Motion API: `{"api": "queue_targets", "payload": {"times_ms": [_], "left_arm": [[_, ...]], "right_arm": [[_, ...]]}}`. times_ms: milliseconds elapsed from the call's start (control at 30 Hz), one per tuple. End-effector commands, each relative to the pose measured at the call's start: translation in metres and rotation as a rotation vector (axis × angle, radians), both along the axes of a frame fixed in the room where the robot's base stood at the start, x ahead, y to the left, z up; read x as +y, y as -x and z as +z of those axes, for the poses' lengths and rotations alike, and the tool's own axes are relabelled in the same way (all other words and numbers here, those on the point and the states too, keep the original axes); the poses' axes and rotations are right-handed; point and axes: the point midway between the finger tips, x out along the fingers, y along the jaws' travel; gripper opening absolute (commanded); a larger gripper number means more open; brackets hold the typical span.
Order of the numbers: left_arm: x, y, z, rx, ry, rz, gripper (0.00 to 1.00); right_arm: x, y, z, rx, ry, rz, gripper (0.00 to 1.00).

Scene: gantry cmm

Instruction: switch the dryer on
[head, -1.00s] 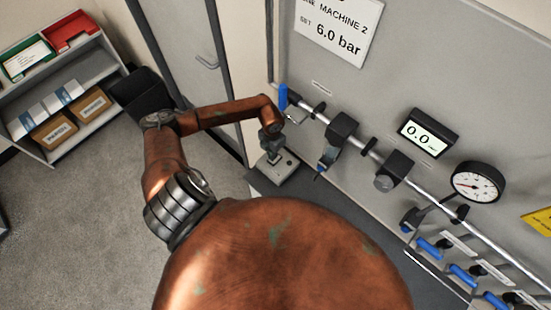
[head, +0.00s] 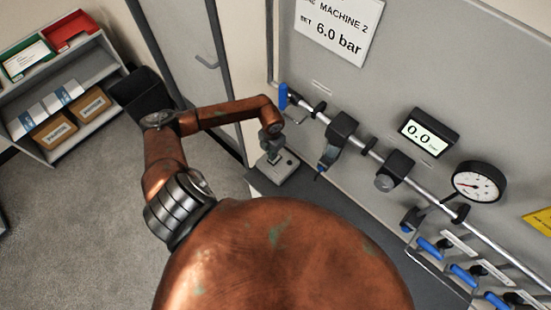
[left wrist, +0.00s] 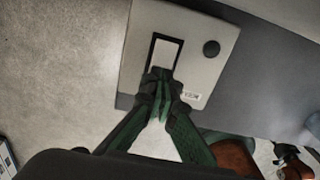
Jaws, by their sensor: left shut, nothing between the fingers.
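The dryer is a pale grey box (left wrist: 205,50) with a black-framed white rocker (left wrist: 165,54) and a dark round knob (left wrist: 211,48) on its face. In the head view the dryer box (head: 287,166) sits at the left end of the dark bench, below the pipe. My left gripper (head: 270,150) is above the box, partly hidden by its own wrist. In the left wrist view its dark fingertips (left wrist: 160,86) are shut, empty, and overlap the lower end of the rocker. I cannot tell whether they touch it. My right gripper is not in view.
A pipe runs along the grey panel with a blue-handled valve (head: 283,96), a regulator (head: 338,134), a display reading 0.0 (head: 428,132) and a round gauge (head: 478,182). Several blue-handled valves sit lower right. A shelf (head: 62,85) stands at left over open floor.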

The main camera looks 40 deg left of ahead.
Motion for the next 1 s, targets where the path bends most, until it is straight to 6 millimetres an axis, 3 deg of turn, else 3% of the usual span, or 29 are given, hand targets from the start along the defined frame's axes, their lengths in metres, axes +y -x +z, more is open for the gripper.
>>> {"api": "queue_targets", "payload": {"times_ms": [1000], "left_arm": [[0.000,0.000,-0.015,0.000,0.000,0.000,0.00]], "right_arm": [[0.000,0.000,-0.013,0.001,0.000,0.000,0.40]]}}
